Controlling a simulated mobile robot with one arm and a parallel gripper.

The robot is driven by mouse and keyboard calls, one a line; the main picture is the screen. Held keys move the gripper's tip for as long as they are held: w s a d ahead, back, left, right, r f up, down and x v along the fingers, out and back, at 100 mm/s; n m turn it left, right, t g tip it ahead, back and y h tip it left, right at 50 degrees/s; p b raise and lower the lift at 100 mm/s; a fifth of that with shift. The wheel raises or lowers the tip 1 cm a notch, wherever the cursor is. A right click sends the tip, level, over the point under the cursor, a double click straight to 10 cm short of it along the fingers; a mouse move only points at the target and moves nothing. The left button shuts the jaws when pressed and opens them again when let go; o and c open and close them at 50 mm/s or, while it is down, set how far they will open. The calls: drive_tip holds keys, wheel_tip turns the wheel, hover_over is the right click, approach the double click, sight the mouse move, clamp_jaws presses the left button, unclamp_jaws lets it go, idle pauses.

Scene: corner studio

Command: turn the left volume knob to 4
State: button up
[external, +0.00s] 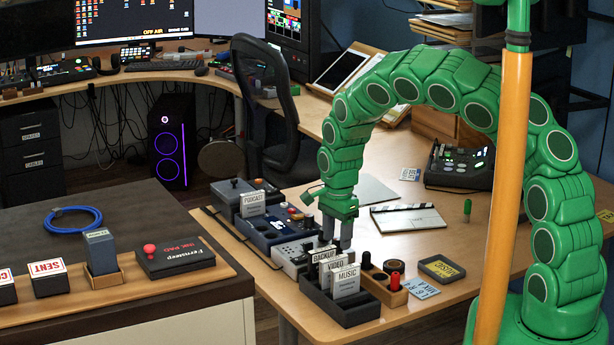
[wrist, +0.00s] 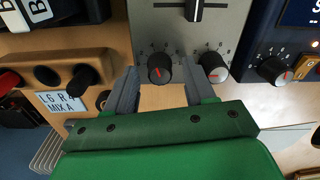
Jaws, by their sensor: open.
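A grey panel box (external: 290,262) stands on the wood desk, partly behind the card holder. In the wrist view, the grey panel (wrist: 185,42) has two dials with printed numbers. The dark knob (wrist: 160,68) on the left has a red pointer line. In the external view, my gripper (external: 337,245) points down at the box's right end, and the knobs are hidden.
A slider (wrist: 194,10) sits above the knobs. A blue device (external: 277,228) with its own knob (wrist: 272,69) is beside the panel. A black card holder (external: 342,306) and a wooden block with pegs (external: 380,288) stand close by. A clapperboard (external: 407,218) lies behind.

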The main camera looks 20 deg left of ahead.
sight(338, 239)
drive_tip(key=shift+r, duration=0.15)
drive_tip(key=shift+d+r, duration=0.1)
drive_tip(key=shift+r, duration=3.65)
drive_tip(key=w+d+r, duration=0.4)
drive_tip(key=d, duration=0.3)
drive_tip(key=w+d+r, duration=0.4)
drive_tip(key=d, duration=0.3)
drive_tip(key=d+r, duration=0.3)
drive_tip(key=d, duration=0.6)
drive_tip(key=d+r, duration=0.4)
drive_tip(key=d, duration=0.5)
drive_tip(key=s+d+r+n+y, duration=0.1)
drive_tip(key=s+d+r+n, duration=0.15)
drive_tip(key=s+d, duration=0.75)
drive_tip(key=s+d+r+n+g, duration=0.1)
drive_tip(key=s+d+n, duration=0.1)
drive_tip(key=s+d, duration=0.4)
drive_tip(key=s+d+r+n+g+h, duration=0.1)
drive_tip(key=s+d, duration=0.5)
drive_tip(key=s, duration=0.6)
drive_tip(key=shift+s+d+n, duration=0.25)
drive_tip(key=shift+n, duration=0.5)
